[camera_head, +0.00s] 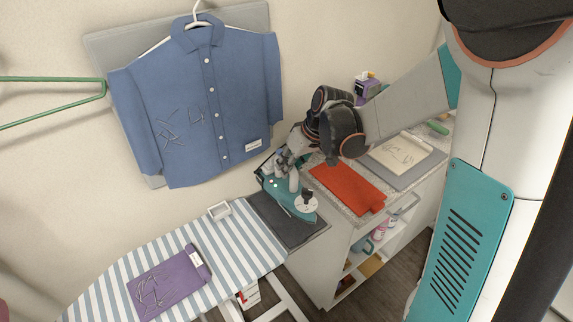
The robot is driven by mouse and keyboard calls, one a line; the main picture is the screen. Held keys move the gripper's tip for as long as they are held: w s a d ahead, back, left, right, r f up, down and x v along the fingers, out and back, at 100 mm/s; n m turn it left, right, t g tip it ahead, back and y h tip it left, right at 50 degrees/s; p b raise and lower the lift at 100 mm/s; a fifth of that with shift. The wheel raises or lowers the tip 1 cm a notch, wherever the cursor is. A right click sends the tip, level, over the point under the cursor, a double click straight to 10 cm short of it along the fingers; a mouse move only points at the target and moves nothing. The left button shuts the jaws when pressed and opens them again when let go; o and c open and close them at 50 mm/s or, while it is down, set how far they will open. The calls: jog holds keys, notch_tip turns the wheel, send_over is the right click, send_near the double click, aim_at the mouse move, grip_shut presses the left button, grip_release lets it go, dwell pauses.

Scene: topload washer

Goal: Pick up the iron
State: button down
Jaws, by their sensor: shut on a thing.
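The iron (298,207) is teal with a white round part at its near end. The fingers hide part of the iron's top. I cannot tell whether the iron touches the pad or is held just above it.
A striped ironing board (240,252) with a folded purple cloth (168,286) is at left. A red folded cloth (346,187) lies right of the iron on the counter. A blue shirt (205,95) hangs on the wall behind. Shelves (368,255) open below the counter.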

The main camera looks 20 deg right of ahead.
jog(key=s+d+p, duration=0.1)
jog(key=s+d, duration=0.1)
jog(key=s, duration=0.6)
jog(key=s+d+p, duration=0.1)
jog(key=s+d, duration=0.2)
jog(key=s, duration=0.6)
jog(key=shift+s+d, duration=0.3)
jog(key=shift+d, duration=0.05)
jog(key=c, duration=2.3)
grip_release()
jog(key=shift+w, duration=0.1)
grip_shut()
